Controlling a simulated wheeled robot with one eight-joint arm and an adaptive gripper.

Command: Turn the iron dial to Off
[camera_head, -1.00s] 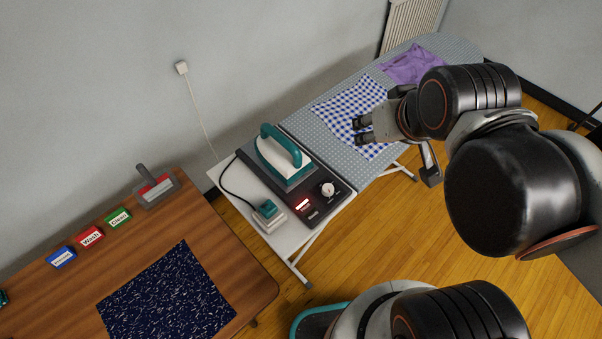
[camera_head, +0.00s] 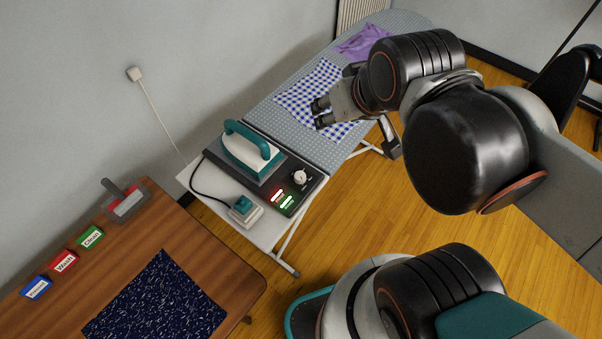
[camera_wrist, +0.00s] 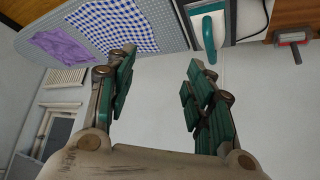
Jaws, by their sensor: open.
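The iron dial (camera_head: 299,177) is a round white knob on the dark panel (camera_head: 261,181) of the iron's station. Below it on the panel, a red and a green lit label show. Their text and the dial's pointer are too small to read. The teal and white iron (camera_head: 249,149) rests on its plate behind the dial, and also shows in the wrist view (camera_wrist: 209,30). My gripper (camera_head: 319,114) is open and empty, above the ironing board, behind and to the right of the dial. In the wrist view my gripper (camera_wrist: 158,75) has its fingers apart with nothing between them.
The ironing board (camera_head: 265,110) carries a blue checked cloth (camera_head: 295,97) and a purple cloth (camera_head: 362,41). A teal-topped plug block (camera_head: 243,208) with a black cord sits beside the panel. A wooden table (camera_head: 235,283) stands at the lower left.

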